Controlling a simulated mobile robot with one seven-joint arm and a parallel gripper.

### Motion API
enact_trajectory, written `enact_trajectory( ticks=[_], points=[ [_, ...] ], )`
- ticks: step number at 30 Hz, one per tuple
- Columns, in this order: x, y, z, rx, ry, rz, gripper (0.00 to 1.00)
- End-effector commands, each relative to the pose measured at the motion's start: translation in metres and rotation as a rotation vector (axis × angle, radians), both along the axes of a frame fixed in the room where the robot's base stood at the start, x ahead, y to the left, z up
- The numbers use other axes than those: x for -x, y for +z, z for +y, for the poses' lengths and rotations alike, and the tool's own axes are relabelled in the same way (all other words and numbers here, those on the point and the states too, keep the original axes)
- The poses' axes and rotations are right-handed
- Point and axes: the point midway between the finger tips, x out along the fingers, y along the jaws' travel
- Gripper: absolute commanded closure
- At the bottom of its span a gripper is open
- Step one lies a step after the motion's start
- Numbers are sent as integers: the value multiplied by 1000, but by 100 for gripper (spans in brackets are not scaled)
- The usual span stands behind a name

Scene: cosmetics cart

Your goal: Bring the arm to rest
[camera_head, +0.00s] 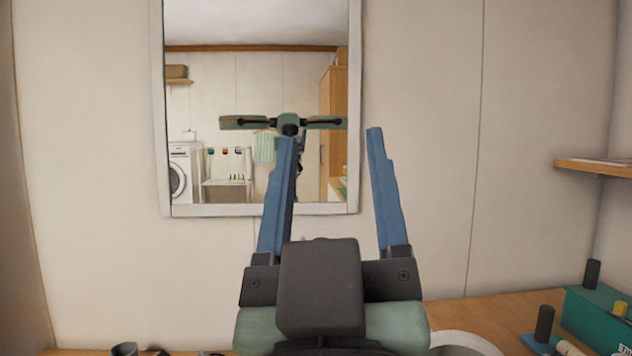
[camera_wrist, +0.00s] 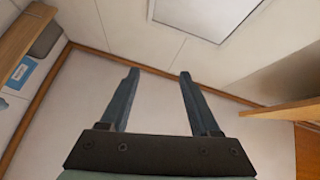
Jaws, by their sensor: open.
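My gripper (camera_head: 330,135) is raised in front of the wall mirror, its two blue fingers pointing up and standing wide apart. It is open, with nothing between the fingers. In the wrist view my gripper (camera_wrist: 158,75) also shows empty, with plain pale surface and a brown trim strip beyond the fingertips. The dark palm and greenish wrist of my arm fill the bottom middle of the head view and hide part of the wooden top behind them.
A framed mirror (camera_head: 356,190) hangs on the wall behind the gripper. A wooden top (camera_head: 490,312) holds a green box (camera_head: 590,322), a dark cylinder (camera_head: 544,322) and a pale round dish (camera_head: 465,340) at right. A wall shelf (camera_head: 600,168) juts out at right.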

Motion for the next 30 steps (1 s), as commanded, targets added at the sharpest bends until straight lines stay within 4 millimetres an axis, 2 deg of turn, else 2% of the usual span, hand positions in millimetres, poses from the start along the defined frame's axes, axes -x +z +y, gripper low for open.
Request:
enact_trajectory(
  ticks=[1,5,14,19,23,30],
  points=[
    [14,16,5,-40,53,-60,37],
    [32,33,11,-101,129,-133,37],
    [33,34,11,-107,138,-137,37],
    [33,50,11,-107,136,-136,37],
    [33,79,11,-105,136,-135,37],
    [33,151,11,-105,136,-135,37]
  ],
)
